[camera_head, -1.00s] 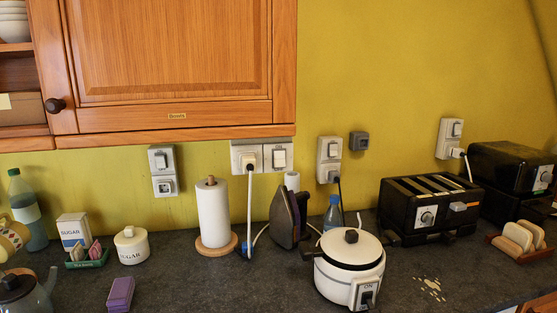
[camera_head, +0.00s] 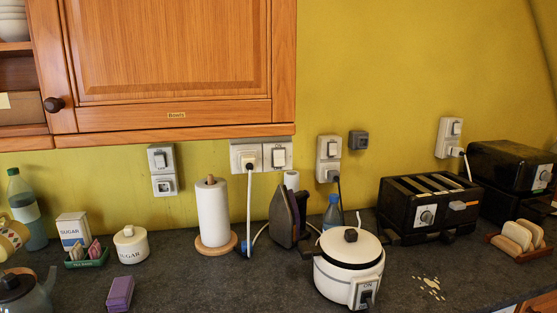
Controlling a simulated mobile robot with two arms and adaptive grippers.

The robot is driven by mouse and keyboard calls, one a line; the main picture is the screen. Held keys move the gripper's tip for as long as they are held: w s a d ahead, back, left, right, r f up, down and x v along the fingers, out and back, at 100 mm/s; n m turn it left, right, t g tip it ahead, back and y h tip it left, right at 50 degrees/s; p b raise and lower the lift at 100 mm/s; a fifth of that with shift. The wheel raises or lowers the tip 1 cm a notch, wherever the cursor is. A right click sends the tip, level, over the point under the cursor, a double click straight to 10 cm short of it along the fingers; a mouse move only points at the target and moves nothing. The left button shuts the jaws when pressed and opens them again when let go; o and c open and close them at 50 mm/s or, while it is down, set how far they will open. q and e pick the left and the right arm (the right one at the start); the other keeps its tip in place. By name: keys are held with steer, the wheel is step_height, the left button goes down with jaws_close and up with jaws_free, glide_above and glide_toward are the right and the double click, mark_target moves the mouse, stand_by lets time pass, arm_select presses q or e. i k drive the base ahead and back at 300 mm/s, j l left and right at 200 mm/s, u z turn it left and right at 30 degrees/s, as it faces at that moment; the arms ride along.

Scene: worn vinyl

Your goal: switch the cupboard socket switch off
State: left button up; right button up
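A white wall socket (camera_head: 239,147) sits directly below the cupboard (camera_head: 175,60). A dark plug with a pale cord is in its left part. Its right part carries a large white rocker switch (camera_head: 279,157), with small dark lettering above it that is too small to read surely. Which way the rocker is tipped cannot be told. Nothing touches the switch. Neither of my grippers is in view.
Other switched sockets are on the wall: one at left (camera_head: 162,158), one in the middle (camera_head: 328,146), one at right (camera_head: 450,128). Paper towels (camera_head: 212,212), an iron (camera_head: 284,215), a white cooker (camera_head: 348,265) and a black toaster (camera_head: 425,205) crowd the counter below.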

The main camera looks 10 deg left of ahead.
mark_target(280, 161)
steer(key=i+l+u, duration=0.25)
steer(key=l, duration=0.35)
steer(key=l+u, duration=0.25)
steer(key=l, duration=0.35)
steer(key=i+l+u, duration=0.1)
steer(key=l+u, duration=0.15)
steer(key=l, duration=0.4)
